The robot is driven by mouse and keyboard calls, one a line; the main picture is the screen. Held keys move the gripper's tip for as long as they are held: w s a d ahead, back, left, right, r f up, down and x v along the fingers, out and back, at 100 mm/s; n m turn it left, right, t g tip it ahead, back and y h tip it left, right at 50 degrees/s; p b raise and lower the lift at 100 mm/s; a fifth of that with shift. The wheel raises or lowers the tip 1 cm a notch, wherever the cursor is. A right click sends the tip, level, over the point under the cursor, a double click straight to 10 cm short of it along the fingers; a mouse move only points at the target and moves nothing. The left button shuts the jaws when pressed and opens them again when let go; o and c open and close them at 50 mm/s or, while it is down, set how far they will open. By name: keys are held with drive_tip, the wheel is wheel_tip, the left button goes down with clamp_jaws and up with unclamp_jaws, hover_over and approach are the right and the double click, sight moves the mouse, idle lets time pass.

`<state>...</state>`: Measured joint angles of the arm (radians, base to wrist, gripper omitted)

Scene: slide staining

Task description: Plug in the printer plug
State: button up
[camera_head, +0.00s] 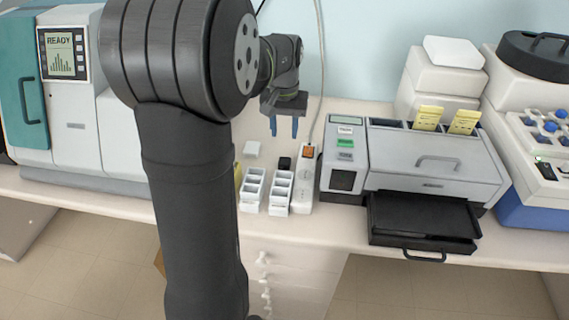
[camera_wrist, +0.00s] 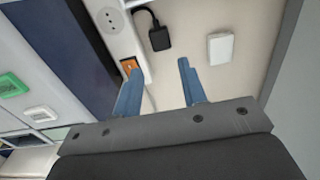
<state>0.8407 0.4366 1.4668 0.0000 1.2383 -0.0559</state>
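The black plug (camera_wrist: 157,38) lies on the table beside the white power strip (camera_wrist: 113,28) and is apart from its sockets. A short black cable runs from it toward the strip's side. In the head view the plug (camera_head: 284,163) is a small dark block just left of the strip (camera_head: 303,190). The strip has an orange switch (camera_wrist: 129,66) at one end and a round socket showing. My gripper (camera_wrist: 158,64) is open and empty, its blue fingers spread. In the head view my gripper (camera_head: 284,126) hangs above the table behind the plug.
A white block (camera_wrist: 221,48) lies near the plug. White slide racks (camera_head: 265,193) stand left of the strip. A grey printer (camera_head: 435,160) with a black tray (camera_head: 420,215) stands to its right. A teal-and-white machine (camera_head: 75,120) is at far left.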

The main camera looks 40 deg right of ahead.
hover_over(285, 161)
wheel_tip(285, 161, down, 6)
drive_tip(key=shift+a+f, duration=0.1)
drive_tip(key=shift+f, duration=0.1)
wheel_tip(285, 161, down, 5)
drive_tip(key=shift+w, duration=0.1)
idle(0.4)
drive_tip(key=c, duration=0.6)
